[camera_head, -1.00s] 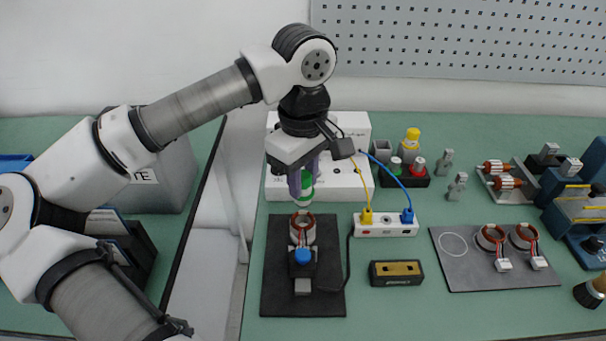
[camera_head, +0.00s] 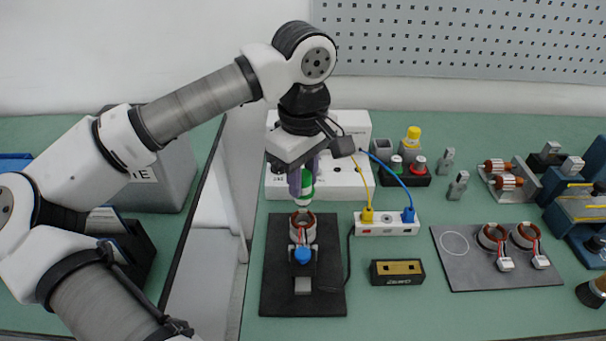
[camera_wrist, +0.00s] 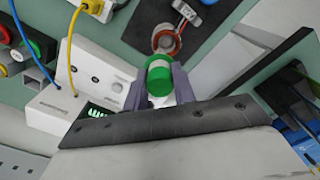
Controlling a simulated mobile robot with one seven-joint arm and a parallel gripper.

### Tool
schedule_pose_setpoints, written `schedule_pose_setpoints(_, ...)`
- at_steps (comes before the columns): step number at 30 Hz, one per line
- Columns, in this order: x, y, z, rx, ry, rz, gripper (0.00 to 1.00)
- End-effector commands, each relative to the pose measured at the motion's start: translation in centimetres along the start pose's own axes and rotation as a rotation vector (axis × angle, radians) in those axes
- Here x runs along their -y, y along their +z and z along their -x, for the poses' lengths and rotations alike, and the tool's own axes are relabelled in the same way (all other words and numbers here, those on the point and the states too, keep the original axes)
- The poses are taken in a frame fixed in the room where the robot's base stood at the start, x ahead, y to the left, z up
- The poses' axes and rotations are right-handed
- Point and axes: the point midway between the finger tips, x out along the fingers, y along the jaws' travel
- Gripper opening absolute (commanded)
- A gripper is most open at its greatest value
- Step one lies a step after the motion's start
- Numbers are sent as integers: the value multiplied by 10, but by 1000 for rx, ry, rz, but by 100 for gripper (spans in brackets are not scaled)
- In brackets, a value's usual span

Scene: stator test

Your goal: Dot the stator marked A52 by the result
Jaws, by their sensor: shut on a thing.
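My gripper (camera_head: 301,178) is shut on a green-and-white marker (camera_head: 307,182), held pointing down above the back of the black test mat. In the wrist view the marker's green end (camera_wrist: 158,76) shows between the two grey-purple fingers (camera_wrist: 159,92). The stator also shows in the wrist view (camera_wrist: 166,41), apart from the marker. Two more stators (camera_head: 492,237) (camera_head: 525,236) lie on a grey mat at right.
A white tester (camera_head: 340,182) stands behind the fixture; its lit green display (camera_wrist: 97,112) is partly hidden. Yellow and blue cables run to a white socket block (camera_head: 386,229). A black box (camera_head: 396,272) lies beside the black mat (camera_head: 275,285).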

Motion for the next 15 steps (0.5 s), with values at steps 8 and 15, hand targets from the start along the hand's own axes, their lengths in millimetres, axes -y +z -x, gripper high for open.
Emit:
schedule_pose_setpoints(8, 0, 0, -4, 0, 0, 0, 0)
schedule_pose_setpoints(15, 0, 0, -7, 0, 0, 0, 0)
